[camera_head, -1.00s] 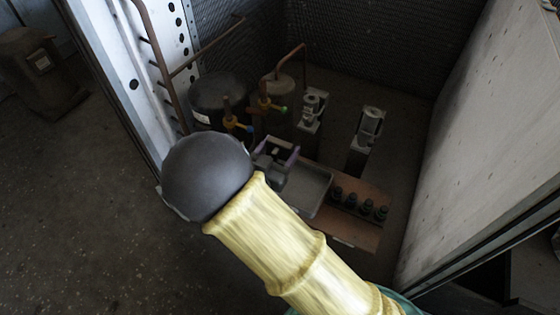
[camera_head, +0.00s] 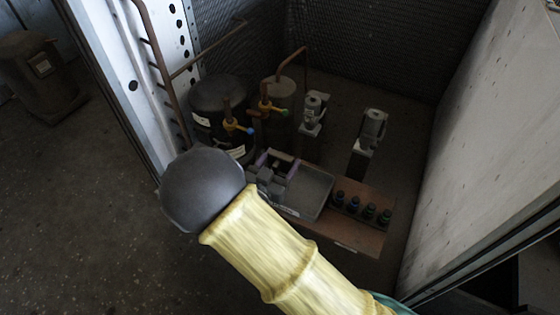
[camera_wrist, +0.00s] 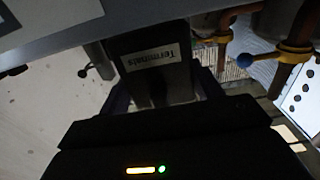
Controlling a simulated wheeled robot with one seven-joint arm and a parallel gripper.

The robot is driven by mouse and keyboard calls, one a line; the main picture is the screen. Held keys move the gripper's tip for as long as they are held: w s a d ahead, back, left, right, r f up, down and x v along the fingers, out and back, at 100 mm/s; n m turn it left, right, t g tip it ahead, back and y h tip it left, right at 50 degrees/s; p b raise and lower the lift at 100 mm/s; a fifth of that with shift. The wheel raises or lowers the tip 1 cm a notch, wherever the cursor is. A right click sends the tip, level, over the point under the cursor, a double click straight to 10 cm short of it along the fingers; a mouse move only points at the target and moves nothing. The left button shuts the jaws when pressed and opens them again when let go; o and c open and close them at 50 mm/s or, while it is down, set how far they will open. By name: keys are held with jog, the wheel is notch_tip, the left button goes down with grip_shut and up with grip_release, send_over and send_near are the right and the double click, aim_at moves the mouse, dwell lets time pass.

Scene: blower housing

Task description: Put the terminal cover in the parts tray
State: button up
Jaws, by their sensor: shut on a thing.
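My gripper (camera_head: 274,172) is shut on the terminal cover, a dark grey box-like part. In the wrist view the cover (camera_wrist: 157,82) sits between the fingers and bears a white label reading "Terminals". In the head view the gripper and its load are at the left end of the parts tray (camera_head: 318,183), a shallow grey tray with a pale label on its front. I cannot tell whether the cover touches the tray. My arm hides part of the tray's left front.
A black tank (camera_head: 215,97) and copper pipes with yellow-handled valves (camera_head: 238,126) stand close behind and left. Several small bottles (camera_head: 362,208) are right of the tray. Two grey motor-like units (camera_head: 374,127) stand behind. A pale wall (camera_head: 490,130) bounds the right.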

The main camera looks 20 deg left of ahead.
jog(key=shift+f, duration=0.35)
jog(key=o, duration=1)
jog(key=shift+r, duration=0.5)
jog(key=s+a+p, duration=0.1)
jog(key=s+p, duration=0.2)
jog(key=s, duration=0.9)
jog(key=shift+p, duration=0.4)
jog(key=shift+r, duration=0.1)
